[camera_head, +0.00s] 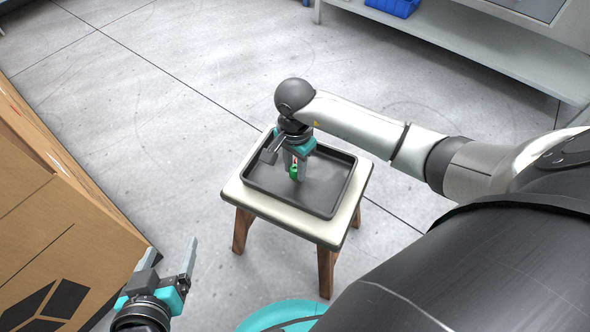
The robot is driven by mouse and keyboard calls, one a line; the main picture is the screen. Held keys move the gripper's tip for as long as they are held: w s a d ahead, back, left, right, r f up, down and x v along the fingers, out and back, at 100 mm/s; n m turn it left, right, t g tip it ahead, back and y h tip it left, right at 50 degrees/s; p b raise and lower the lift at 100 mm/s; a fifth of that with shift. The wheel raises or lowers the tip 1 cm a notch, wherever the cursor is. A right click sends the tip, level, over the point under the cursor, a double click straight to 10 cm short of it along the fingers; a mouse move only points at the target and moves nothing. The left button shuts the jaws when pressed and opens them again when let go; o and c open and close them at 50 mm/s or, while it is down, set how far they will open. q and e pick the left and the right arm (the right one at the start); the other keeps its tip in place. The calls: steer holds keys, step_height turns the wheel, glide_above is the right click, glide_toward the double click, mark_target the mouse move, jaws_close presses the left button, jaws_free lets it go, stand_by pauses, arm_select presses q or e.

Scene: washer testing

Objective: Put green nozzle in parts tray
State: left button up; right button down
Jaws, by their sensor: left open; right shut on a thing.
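The green nozzle (293,171) is between the fingertips of my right gripper (295,168), which is shut on it. The gripper points down inside the outline of the dark parts tray (325,206). I cannot tell whether the nozzle touches the tray floor. The tray lies on a small stool with a pale top (292,225) and wooden legs. The rest of the tray looks empty. My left gripper (171,250) is open and empty at the lower left, well away from the tray.
A large cardboard box (60,215) stands at the left, close to my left gripper. A grey shelf (470,50) with a blue bin (393,6) is at the upper right. The floor around the stool is mostly clear.

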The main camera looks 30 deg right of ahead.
arm_select(q)
steer(key=shift+w+d+r+t, duration=0.1)
steer(key=shift+d+t, duration=0.2)
arm_select(e)
steer(key=shift+f, duration=0.3)
arm_select(q)
steer(key=shift+d, duration=0.1)
arm_select(e)
steer(key=shift+f, duration=0.15)
steer(key=c, duration=0.6)
jaws_free()
arm_select(q)
steer(key=shift+d+r+h, duration=0.1)
steer(key=shift+h, duration=0.2)
